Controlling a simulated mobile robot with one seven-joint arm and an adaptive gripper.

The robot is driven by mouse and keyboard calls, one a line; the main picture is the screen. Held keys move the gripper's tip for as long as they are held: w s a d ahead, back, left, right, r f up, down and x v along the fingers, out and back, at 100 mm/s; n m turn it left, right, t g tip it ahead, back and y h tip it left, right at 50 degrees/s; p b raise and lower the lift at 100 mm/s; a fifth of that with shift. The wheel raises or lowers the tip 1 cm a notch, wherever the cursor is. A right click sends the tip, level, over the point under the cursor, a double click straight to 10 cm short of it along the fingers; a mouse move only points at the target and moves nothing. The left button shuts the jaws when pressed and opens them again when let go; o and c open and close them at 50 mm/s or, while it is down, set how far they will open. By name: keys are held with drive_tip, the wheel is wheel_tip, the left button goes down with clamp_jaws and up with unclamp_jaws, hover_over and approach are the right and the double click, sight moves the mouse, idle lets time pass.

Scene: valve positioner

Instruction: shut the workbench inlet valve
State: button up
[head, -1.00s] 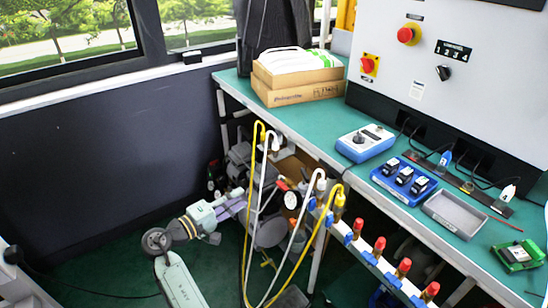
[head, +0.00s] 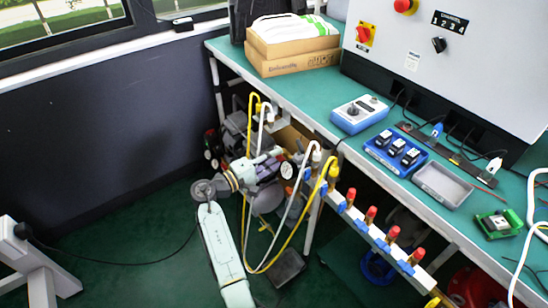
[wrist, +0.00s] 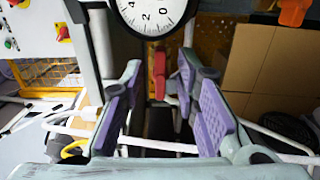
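A red valve handle (wrist: 159,72) shows in the wrist view, just below a round white pressure gauge (wrist: 152,12). My gripper (wrist: 160,88) is open, with one purple-padded finger on each side of the handle and visible gaps between. I cannot tell whether the handle is fully between the fingertips or still beyond them. In the head view my gripper (head: 273,164) is beside the gauge (head: 287,170), below the workbench's front edge. There the gripper largely hides the handle.
White and yellow hoses (head: 300,205) hang close to my gripper. A rail with several red-capped fittings (head: 371,214) runs along the bench front. The green workbench (head: 290,97) carries boxes, a blue meter (head: 359,115) and trays. The floor at left is mostly clear.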

drive_tip(key=shift+c, duration=0.3)
clamp_jaws()
idle(0.3)
